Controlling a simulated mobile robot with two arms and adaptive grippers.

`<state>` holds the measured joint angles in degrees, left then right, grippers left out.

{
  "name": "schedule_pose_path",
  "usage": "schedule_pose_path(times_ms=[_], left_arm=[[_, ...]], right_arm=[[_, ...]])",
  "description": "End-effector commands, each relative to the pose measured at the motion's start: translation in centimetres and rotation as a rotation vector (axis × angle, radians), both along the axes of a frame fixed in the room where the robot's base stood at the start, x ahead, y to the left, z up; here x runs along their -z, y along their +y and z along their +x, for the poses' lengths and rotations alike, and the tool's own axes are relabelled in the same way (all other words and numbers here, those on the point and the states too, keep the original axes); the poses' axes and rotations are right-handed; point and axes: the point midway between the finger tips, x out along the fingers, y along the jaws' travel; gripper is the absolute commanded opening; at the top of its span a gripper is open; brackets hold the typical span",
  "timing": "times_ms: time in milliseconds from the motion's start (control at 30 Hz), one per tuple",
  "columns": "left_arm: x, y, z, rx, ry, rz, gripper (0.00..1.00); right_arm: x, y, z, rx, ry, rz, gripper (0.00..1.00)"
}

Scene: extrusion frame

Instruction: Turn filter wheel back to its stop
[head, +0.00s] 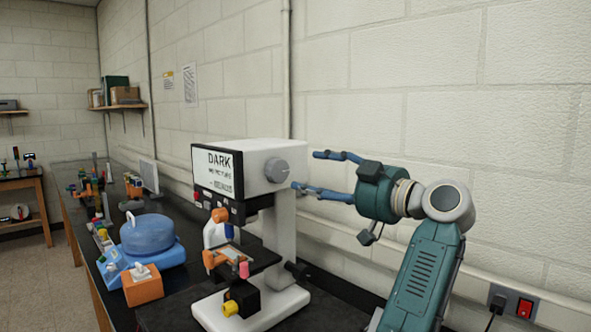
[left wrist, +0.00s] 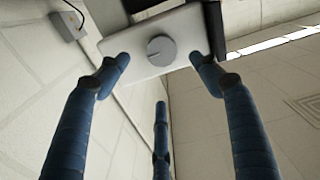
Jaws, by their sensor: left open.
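The filter wheel looks to be the round grey knob (head: 278,171) on the side of the white microscope head (head: 262,152). Its face has a pointer-like mark in the left wrist view (left wrist: 161,49). The screen (head: 218,172) on the head reads "DARK" with smaller words below. My left gripper (head: 307,171) is open, with its blue fingers spread toward the knob. In the left wrist view the fingers (left wrist: 160,72) stand around the knob's direction, apart from it, with nothing between them. The stop cannot be made out. My right gripper is not in view.
The microscope stage (head: 240,256) and a black focus knob (head: 297,270) are below the head. A blue round-topped container (head: 147,236) and an orange tissue box (head: 142,285) stand left on the dark bench. The block wall (head: 430,110) runs close behind my arm.

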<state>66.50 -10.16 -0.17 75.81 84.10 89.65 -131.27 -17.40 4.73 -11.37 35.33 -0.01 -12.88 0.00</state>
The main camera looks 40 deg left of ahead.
Motion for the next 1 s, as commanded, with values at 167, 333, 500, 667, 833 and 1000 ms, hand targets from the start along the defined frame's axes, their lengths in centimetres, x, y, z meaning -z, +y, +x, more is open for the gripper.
schedule_pose_path(times_ms=[167, 333, 500, 667, 833, 1000], left_arm=[[-0.4, 3.5, 0.1, -0.005, 0.0, 0.002, 0.65], [-0.4, 6.6, 0.4, -0.004, 0.002, 0.001, 0.65], [-0.3, 8.7, 0.7, -0.002, 0.0, 0.002, 0.65], [-0.1, 9.4, 0.7, -0.001, 0.0, 0.001, 0.65], [0.0, 9.5, 0.8, -0.001, 0.0, 0.0, 0.65], [0.0, 9.5, 0.8, -0.001, 0.0, 0.0, 0.47]], right_arm=[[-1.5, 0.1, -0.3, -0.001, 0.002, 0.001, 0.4], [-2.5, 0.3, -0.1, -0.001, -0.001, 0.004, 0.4], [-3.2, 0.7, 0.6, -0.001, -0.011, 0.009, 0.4], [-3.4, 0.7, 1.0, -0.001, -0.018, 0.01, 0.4], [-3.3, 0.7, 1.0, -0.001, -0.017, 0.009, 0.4], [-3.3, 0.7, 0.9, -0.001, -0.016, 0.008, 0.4]])
